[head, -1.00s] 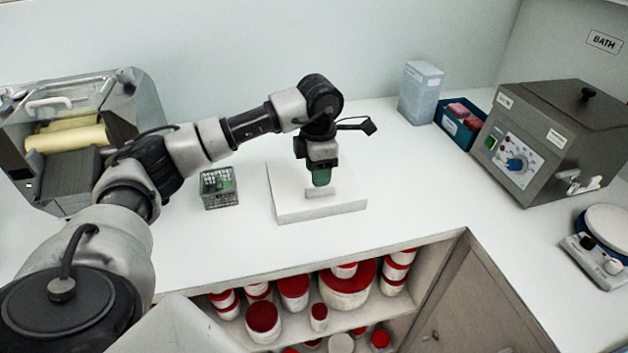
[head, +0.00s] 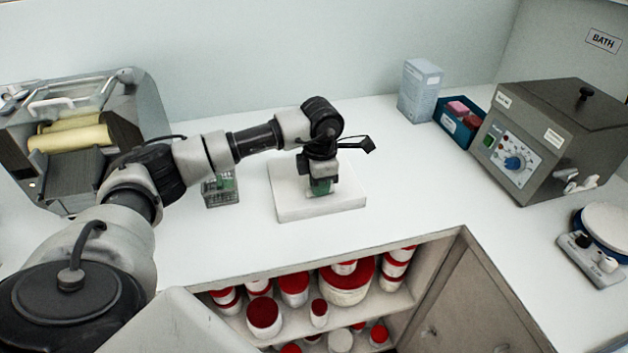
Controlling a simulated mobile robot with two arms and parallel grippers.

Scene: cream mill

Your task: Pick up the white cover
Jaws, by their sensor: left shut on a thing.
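The white cover (head: 342,205) is a low, flat white block on the counter, in the middle of the head view. A small raised handle on its top is now mostly hidden by my gripper. My left gripper (head: 320,190) points down at the top of the cover, with its green fingertips at the handle. It is shut on the handle. The cover looks level and appears to rest on the counter. My right gripper is out of view.
A small wire rack (head: 222,190) with green items stands left of the cover. A roller machine (head: 75,135) is at the left. A light-blue box (head: 420,92), a blue tray (head: 458,132), a bath (head: 545,140) and a scale (head: 595,250) stand right. Red-lidded jars (head: 294,290) fill the shelf below.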

